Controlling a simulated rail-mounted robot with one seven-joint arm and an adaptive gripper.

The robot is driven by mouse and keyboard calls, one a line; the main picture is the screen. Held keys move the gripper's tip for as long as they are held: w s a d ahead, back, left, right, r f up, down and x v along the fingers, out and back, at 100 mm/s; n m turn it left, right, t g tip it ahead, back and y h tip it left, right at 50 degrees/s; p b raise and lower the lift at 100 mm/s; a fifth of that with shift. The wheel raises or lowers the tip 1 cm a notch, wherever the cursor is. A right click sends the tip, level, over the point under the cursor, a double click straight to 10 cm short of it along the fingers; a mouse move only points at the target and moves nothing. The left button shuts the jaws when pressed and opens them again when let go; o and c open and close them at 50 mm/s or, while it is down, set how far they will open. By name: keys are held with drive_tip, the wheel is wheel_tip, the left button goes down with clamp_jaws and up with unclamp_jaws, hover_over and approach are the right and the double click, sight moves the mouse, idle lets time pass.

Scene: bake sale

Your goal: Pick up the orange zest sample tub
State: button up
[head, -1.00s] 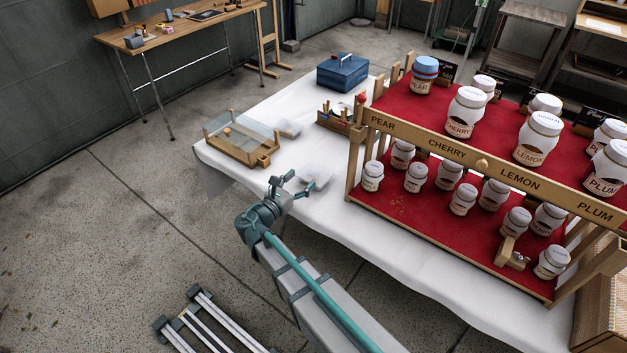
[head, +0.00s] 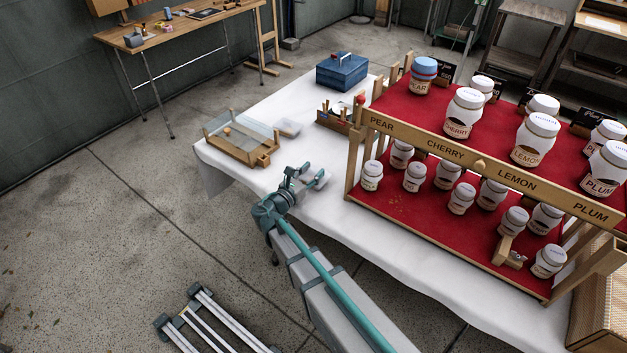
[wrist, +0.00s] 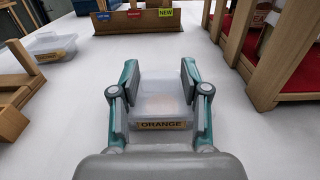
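The orange zest sample tub (wrist: 162,103) is a small clear tub with a front label reading ORANGE. It stands on the white tablecloth in the wrist view. My gripper (wrist: 160,65) is low over the table with its two fingers apart, one on each side of the tub. The gaps between fingers and tub look small, and I cannot tell whether they touch. In the head view my gripper (head: 313,175) is over the table left of the red-shelved stand, and it largely hides the tub.
Another clear tub (wrist: 50,47) sits at the left by a wooden-framed case (head: 238,140). A wooden holder (wrist: 135,22) with coloured labels stands behind. The jar stand (head: 352,165) rises close on the right. White cloth is clear between them.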

drive_tip(key=c, duration=0.6)
drive_tip(key=shift+r, duration=0.15)
